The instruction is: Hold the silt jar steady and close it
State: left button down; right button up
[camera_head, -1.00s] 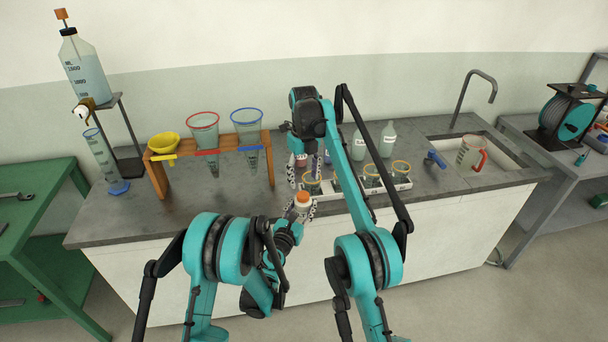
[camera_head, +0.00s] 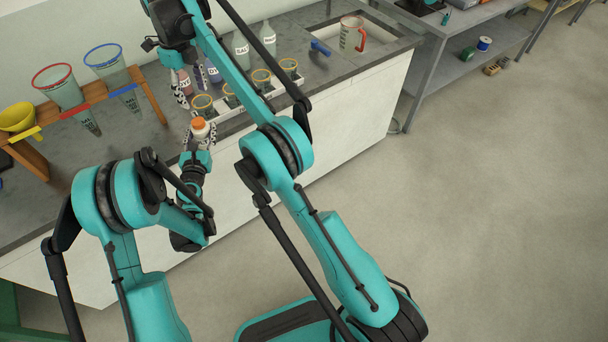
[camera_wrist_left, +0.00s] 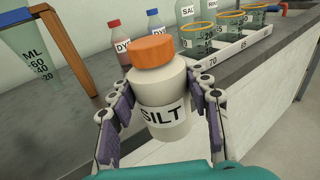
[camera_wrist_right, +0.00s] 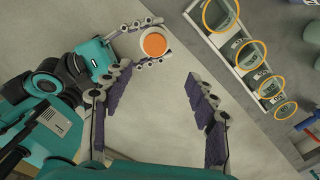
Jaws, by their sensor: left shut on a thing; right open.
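The silt jar (camera_head: 198,133) is a white bottle with an orange cap (camera_head: 198,122) on its mouth. It looks upright in front of the counter edge. In the left wrist view the jar (camera_wrist_left: 165,110) shows its SILT label, and the cap (camera_wrist_left: 152,51) sits on top; I cannot tell how tightly. My left gripper (camera_wrist_left: 160,105) is shut around the jar's body, a finger on each side. My right gripper (camera_head: 190,92) is open and empty, higher up near the jar. In the right wrist view the cap (camera_wrist_right: 154,44) lies beyond the open fingers (camera_wrist_right: 157,92), not between them.
A white tray (camera_wrist_right: 228,65) with several yellow-rimmed beakers is on the counter beside the jar. Dye bottles (camera_wrist_left: 115,38) stand behind it. A wooden rack (camera_head: 88,102) with cones is at left.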

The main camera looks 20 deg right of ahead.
jog(key=s+d+r+n+t, duration=0.3)
jog(key=s+d+r+n, duration=0.5)
jog(key=s+d+n, duration=0.5)
jog(key=s+d+f+n+t, duration=0.1)
jog(key=s+f+n, duration=0.3)
jog(key=s, duration=0.4)
jog(key=s+d+f+n+t, duration=0.1)
jog(key=s+d+f+n, duration=0.2)
jog(key=s+f+n, duration=0.2)
jog(key=s+d+f+n+t, duration=0.1)
jog(key=s+d+f+n, duration=0.2)
jog(key=s, duration=0.8)
notch_tip(320, 180, down, 3)
jog(key=shift+r+n+t, duration=0.15)
jog(key=shift+n+t, duration=0.25)
jog(key=shift+n, duration=0.7)
pick_arm(q)
jog(key=s+a+r+n+y, duration=0.3)
jog(key=s+a+r+y, duration=0.2)
jog(key=s+a+r, duration=0.4)
jog(key=a+r, duration=0.2)
jog(key=a, duration=0.3)
jog(key=shift+s+r+t, duration=0.2)
jog(key=shift+r+t, duration=0.15)
jog(key=shift+t, duration=0.05)
